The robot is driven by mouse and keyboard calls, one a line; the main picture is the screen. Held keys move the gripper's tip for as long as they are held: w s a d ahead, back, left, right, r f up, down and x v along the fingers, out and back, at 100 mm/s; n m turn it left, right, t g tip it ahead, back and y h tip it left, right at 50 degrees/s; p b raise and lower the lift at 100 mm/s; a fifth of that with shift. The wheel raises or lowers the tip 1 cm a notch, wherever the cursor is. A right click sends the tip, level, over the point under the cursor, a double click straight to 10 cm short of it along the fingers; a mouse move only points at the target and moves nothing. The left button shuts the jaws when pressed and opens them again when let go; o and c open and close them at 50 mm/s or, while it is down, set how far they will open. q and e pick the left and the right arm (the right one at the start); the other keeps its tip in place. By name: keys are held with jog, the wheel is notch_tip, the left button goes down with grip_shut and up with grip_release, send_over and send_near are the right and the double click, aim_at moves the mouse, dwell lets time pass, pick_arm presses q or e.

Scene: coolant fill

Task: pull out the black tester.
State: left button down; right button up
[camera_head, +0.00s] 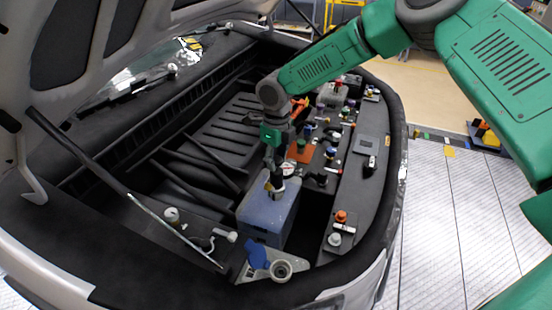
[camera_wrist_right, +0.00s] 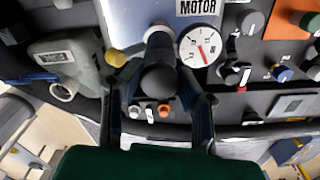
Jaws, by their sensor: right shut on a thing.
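My right gripper (camera_head: 275,165) reaches down over the blue box (camera_head: 266,218) in the open engine bay. In the right wrist view its two fingers (camera_wrist_right: 160,75) stand on either side of the black tester (camera_wrist_right: 158,80), a dark round-ended cylinder, and are shut on it. The tester stands over the box's pale top, beside a round white gauge (camera_wrist_right: 200,46) with a red needle and a "MOTOR" label. My left gripper is not in view.
A panel of coloured knobs and caps (camera_head: 335,140) lies to the right of the box. An open blue cap (camera_head: 257,253) and a grey filler neck (camera_head: 281,270) are in front. A prop rod (camera_head: 150,210) and the raised hood are at left.

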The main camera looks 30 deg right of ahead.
jog(key=shift+r, duration=0.4)
dwell(0.4)
jog(key=shift+r, duration=2.35)
jog(key=shift+f, duration=0.1)
